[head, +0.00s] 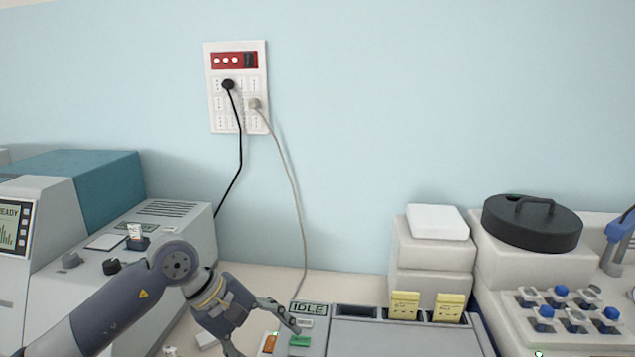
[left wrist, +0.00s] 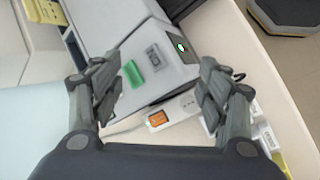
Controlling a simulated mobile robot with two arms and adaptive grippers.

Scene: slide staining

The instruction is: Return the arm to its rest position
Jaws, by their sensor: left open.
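My left arm comes in from the lower left in the head view. Its left gripper (head: 262,340) hangs at the front left of the grey machine with the IDLE label. In the left wrist view the left gripper (left wrist: 160,95) is open, with its two fingers wide apart and nothing held between them. Between and beyond the fingers lie a green button (left wrist: 133,74) on the grey machine (left wrist: 160,35) and an orange switch (left wrist: 157,119). I cannot tell from these views how far above them the fingers are. My right gripper is in neither view.
A grey instrument (head: 170,225) with a READY screen stands at the left. White boxes (head: 433,255) and a rack of blue-capped vials (head: 565,315) stand at the right. A wall socket panel (head: 237,110) has two cables hanging down. Bare counter (head: 345,285) shows behind the IDLE machine.

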